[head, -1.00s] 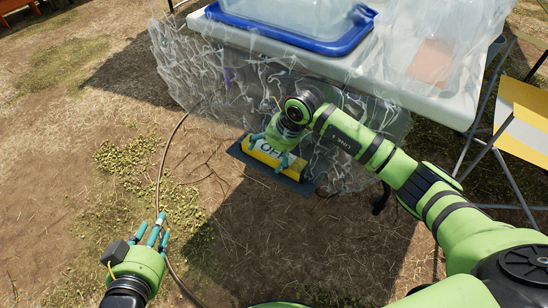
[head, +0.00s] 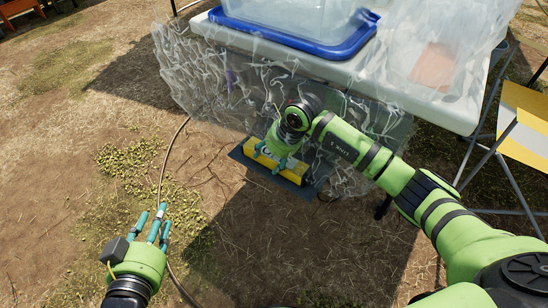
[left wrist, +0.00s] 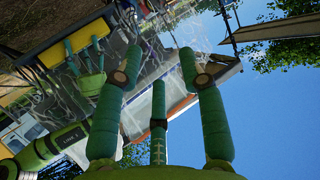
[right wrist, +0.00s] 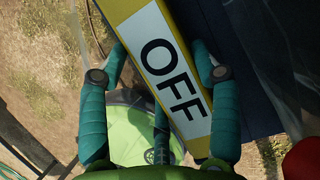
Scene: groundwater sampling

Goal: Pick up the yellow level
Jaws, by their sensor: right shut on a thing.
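The yellow level (head: 297,174), a long yellow bar with a white OFF panel, is over the dark mat (head: 312,187) below the table's front edge. My right gripper (head: 270,157) is shut on the level, fingers along both its sides. In the right wrist view the level (right wrist: 150,14) runs diagonally between the fingers, with OFF in large black letters. I cannot tell whether it touches the mat. It also shows at the upper left of the left wrist view (left wrist: 62,36). My left gripper (head: 155,217) is open and empty above the ground at lower left, fingers spread.
A white table (head: 442,110) stands behind the level, with a blue tray (head: 330,48) and clear plastic on top. Crumpled clear sheeting (head: 190,70) hangs close behind my right gripper. A dark hose (head: 163,170) crosses the ground. A yellow and white folding chair (head: 525,145) is at right. Front ground is open.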

